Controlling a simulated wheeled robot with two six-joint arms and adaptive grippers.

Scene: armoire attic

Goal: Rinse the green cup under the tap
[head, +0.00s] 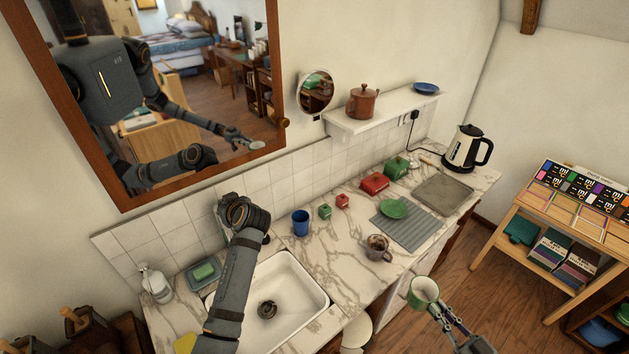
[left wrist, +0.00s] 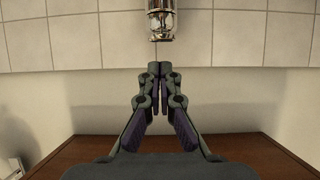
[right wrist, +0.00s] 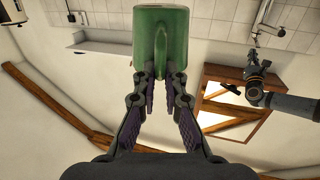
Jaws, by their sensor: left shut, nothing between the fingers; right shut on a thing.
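The green cup (head: 424,291) is held over the floor in front of the counter, right of the sink; it also shows in the right wrist view (right wrist: 160,35). My right gripper (head: 437,310) is shut on it, its fingertips by the handle. The white sink (head: 302,288) looks empty. My left arm reaches across it to the back wall. My left gripper (left wrist: 160,70) is shut and empty, close to the chrome tap (left wrist: 161,20). In the head view my left wrist hides the fingers and most of the tap. I see no running water.
A soap bottle (head: 155,284) and green sponge (head: 204,271) are left. A shelf (head: 385,111) juts out above.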

